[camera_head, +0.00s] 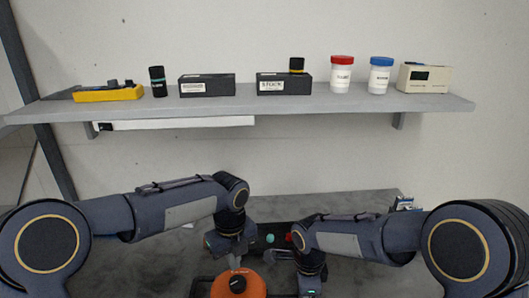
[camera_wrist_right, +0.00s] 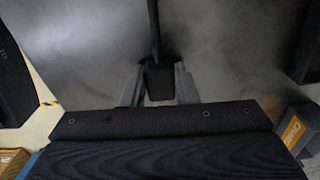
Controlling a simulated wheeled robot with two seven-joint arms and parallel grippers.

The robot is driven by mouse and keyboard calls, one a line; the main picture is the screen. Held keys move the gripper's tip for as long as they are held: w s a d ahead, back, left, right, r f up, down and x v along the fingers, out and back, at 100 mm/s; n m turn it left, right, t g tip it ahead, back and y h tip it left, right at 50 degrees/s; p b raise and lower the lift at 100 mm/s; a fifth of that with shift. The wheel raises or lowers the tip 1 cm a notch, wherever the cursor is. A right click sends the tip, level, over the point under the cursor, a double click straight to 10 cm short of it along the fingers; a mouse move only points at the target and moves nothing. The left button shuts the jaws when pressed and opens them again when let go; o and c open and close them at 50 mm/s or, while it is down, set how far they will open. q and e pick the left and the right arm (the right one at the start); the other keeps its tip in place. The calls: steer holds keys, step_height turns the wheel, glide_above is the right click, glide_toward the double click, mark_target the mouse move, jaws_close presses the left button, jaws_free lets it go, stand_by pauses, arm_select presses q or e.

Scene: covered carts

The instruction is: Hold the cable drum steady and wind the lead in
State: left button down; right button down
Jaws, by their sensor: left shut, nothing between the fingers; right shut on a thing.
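The orange cable drum (camera_head: 252,287) with a black knob on top stands at the bottom middle of the head view, partly cut off by the frame edge. My left gripper (camera_head: 234,263) is shut and empty, pointing down just over or beside the drum; contact cannot be told. My right gripper (camera_head: 277,256) is to the right of the drum. In the right wrist view its fingers (camera_wrist_right: 159,88) are shut on a small dark block (camera_wrist_right: 159,82). A thin dark strip (camera_wrist_right: 154,30) runs from the block to the top edge. Whether this is the lead or a handle is unclear.
Behind the drum is a dark tray or box (camera_head: 258,229) with a green piece (camera_head: 270,238) and a red piece (camera_head: 289,237). A wall shelf (camera_head: 150,106) above carries boxes, jars and a yellow device (camera_head: 108,93). Grey surface (camera_head: 160,262) left of the drum looks clear.

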arm_select(q)
steer(key=shift+r, duration=2.45)
arm_select(e)
steer(key=c, duration=1.1)
jaws_free()
steer(key=shift+o, duration=0.2)
